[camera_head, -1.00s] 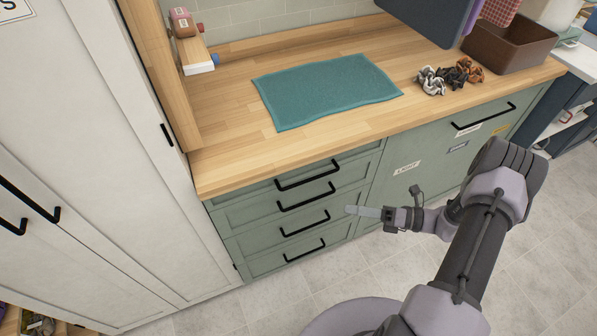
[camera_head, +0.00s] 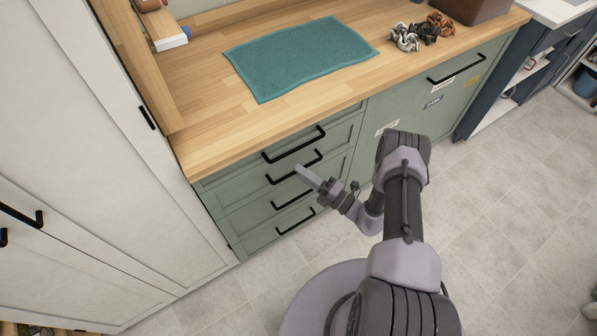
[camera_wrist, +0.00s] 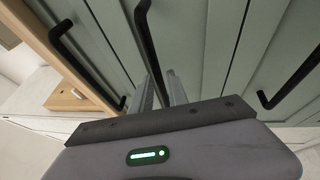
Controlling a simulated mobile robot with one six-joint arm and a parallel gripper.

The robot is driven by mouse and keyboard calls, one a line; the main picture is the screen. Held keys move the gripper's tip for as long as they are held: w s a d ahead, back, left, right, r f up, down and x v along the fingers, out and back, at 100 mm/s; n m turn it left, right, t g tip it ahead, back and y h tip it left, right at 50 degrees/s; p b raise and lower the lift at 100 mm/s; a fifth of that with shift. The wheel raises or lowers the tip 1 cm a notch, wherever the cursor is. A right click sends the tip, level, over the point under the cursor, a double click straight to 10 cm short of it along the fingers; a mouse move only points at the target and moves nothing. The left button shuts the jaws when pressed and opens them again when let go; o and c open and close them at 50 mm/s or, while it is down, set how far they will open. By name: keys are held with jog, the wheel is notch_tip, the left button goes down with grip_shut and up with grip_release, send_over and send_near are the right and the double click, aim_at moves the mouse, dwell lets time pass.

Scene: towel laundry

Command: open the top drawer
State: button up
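The top drawer (camera_head: 236,172) is the shallow green drawer just under the wooden counter, and it is closed. Its black bar handle (camera_head: 293,147) also shows at the left in the wrist view (camera_wrist: 88,68). My gripper (camera_head: 308,177) is in front of the drawer stack, right by the second drawer's handle (camera_head: 283,178) and lower than the top handle. In the wrist view, my gripper's two fingers (camera_wrist: 162,90) are apart, and the second handle (camera_wrist: 148,40) runs between them in the picture. I cannot tell whether they touch it.
Two lower drawers with black handles (camera_head: 293,199) are closed below. A teal towel (camera_head: 300,57) lies on the counter (camera_head: 205,135). A white cabinet (camera_head: 110,150) stands close on the left. The tiled floor (camera_head: 500,220) at the right is clear.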

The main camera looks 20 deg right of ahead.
jog(key=shift+x, duration=0.8)
grip_shut()
dwell(0.9)
